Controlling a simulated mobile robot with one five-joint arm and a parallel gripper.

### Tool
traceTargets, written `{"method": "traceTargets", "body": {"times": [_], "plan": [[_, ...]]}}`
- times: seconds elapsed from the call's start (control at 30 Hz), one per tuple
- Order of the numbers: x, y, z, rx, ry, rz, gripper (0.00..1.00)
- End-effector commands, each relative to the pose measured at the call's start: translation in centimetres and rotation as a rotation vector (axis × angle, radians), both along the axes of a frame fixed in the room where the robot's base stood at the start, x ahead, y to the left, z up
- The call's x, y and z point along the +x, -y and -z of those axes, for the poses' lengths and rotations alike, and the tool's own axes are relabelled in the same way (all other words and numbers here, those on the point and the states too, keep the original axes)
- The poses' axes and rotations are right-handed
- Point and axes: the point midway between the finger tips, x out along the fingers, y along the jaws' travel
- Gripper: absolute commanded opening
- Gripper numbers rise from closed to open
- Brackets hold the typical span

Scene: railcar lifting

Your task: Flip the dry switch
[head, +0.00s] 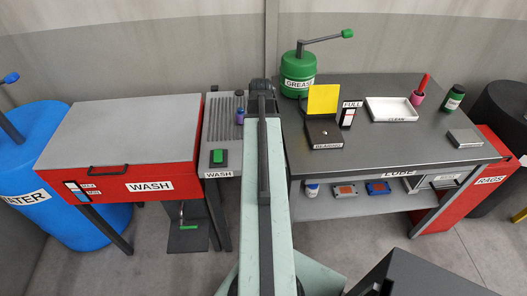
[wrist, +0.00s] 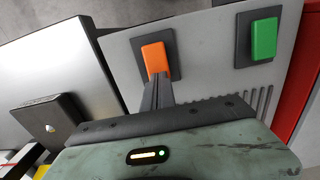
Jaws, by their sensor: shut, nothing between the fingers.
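An orange rocker switch (wrist: 156,57) on a dark plate sits on the grey panel (wrist: 205,62) in the wrist view; no label on it is readable. My gripper (wrist: 158,80) is shut and empty, its fingertips at the lower edge of the orange switch; I cannot tell whether they touch it. A green switch (wrist: 264,38) sits on the same panel to the right. In the head view the green switch (head: 218,157) is above a WASH label, and my arm hides the orange switch and the fingertips.
The red WASH tank (head: 150,185) with a closed grey lid stands left of the panel. A small purple bottle (head: 240,117) stands on the ribbed panel. The dark LUBE table (head: 400,150) to the right carries a yellow-lidded bearings box (head: 323,133), a white CLEAN tray (head: 393,121) and a green grease pot (head: 298,68).

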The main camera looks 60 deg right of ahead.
Motion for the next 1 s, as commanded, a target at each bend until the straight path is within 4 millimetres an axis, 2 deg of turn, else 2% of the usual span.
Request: {"method": "traceTargets", "body": {"times": [0.63, 0.77, 1.0], "plan": [[0.0, 0.0, 1.1, 0.000, 0.000, 0.000, 0.00], [0.0, 0.0, 0.6, 0.000, 0.000, 0.000, 0.00], [0.0, 0.0, -1.6, 0.000, 0.000, 0.000, 0.00]]}}
